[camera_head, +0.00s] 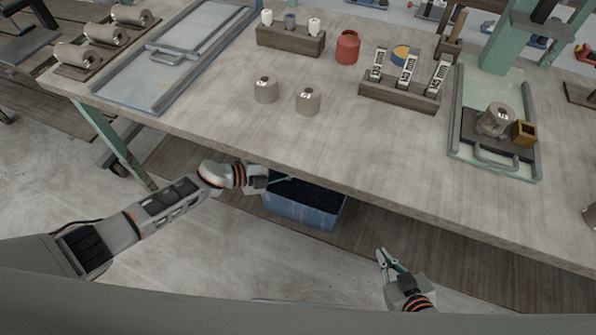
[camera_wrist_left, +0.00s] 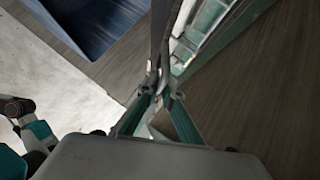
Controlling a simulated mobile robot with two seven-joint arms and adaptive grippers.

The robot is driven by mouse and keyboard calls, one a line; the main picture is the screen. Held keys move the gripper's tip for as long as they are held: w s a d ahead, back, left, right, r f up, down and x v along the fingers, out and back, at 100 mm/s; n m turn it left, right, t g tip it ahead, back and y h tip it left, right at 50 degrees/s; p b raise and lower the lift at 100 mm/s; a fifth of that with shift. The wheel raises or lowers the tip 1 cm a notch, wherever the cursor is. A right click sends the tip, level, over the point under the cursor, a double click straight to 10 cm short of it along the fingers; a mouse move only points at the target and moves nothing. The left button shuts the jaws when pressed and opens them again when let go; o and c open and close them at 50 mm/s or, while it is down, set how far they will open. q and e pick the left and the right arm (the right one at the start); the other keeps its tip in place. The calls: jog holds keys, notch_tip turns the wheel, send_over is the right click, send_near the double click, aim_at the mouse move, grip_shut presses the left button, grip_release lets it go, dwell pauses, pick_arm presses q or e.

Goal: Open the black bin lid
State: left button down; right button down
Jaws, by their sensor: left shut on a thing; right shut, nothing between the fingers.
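The bin (camera_head: 300,212) is a blue box under the front edge of the table, with a dark top or inside. Its blue wall and dark inside also show in the left wrist view (camera_wrist_left: 98,22). My left gripper (camera_head: 288,179) is at the bin's upper left, below the table edge. In the left wrist view its fingers (camera_wrist_left: 160,92) are closed on a thin dark edge, which looks like the black bin lid (camera_wrist_left: 160,35), seen nearly edge-on. Most of the lid is hidden. My right gripper (camera_head: 383,258) is shut and empty, right of the bin and in front of the table.
The wooden table (camera_head: 220,125) overhangs the bin and my left gripper. On it stand two grey clay pieces (camera_head: 308,99), a red jar (camera_head: 347,48) and a wooden rack (camera_head: 400,92). A wooden lower shelf (camera_head: 450,258) runs beneath. The floor in front is clear.

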pick_arm(q)
jog(key=c, duration=2.2)
grip_release()
jog(key=shift+a, duration=0.1)
jog(key=v, duration=1.2)
